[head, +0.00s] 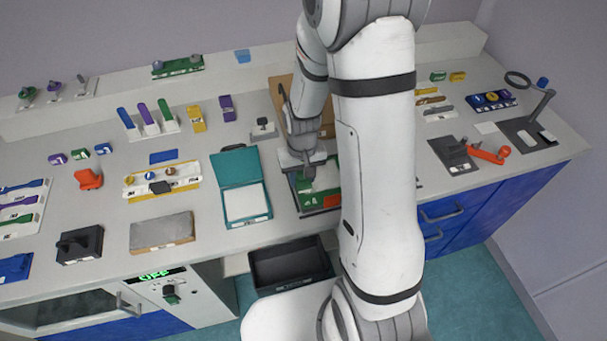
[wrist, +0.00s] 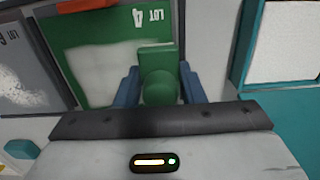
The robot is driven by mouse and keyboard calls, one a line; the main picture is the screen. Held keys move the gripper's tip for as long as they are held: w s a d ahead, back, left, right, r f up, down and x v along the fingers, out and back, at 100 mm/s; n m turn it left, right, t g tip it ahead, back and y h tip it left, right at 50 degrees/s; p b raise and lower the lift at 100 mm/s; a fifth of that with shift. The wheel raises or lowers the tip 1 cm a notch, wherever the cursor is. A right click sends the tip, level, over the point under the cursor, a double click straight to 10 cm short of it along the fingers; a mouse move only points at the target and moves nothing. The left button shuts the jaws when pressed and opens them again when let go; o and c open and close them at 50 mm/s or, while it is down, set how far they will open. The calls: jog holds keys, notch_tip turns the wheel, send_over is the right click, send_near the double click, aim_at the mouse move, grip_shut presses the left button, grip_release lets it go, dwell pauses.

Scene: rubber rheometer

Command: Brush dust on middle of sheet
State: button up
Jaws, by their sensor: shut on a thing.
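A green sheet marked LOT 4 (wrist: 70,45) lies under my gripper in the wrist view. A pale, whitish dust patch (wrist: 100,75) covers much of its middle. My gripper (wrist: 162,82) has blue fingers and is shut on a green brush (wrist: 158,60) with a rounded knob. The brush is over the right part of the sheet, beside the pale patch. Its underside is hidden, so I cannot tell whether it touches. In the head view my gripper (head: 308,172) is over the green sheet (head: 305,186), which my arm partly hides.
A teal open case with a white pad (head: 245,200) lies just left of the sheet in the head view. A grey piece with lettering (wrist: 22,75) lies beside the sheet. A black bin (head: 290,267) is below the bench edge.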

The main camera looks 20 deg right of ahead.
jog(key=shift+f+b, duration=0.35)
jog(key=shift+f, duration=0.15)
jog(key=shift+d, duration=0.1)
jog(key=shift+d+r, duration=0.1)
jog(key=shift+d, duration=1.85)
jog(key=shift+w, duration=1)
jog(key=shift+s+a+f+b, duration=0.15)
jog(key=shift+a+b, duration=0.45)
jog(key=shift+a, duration=1.45)
jog(key=shift+w, duration=1.1)
jog(key=shift+d, duration=2.05)
jog(key=shift+r, duration=0.25)
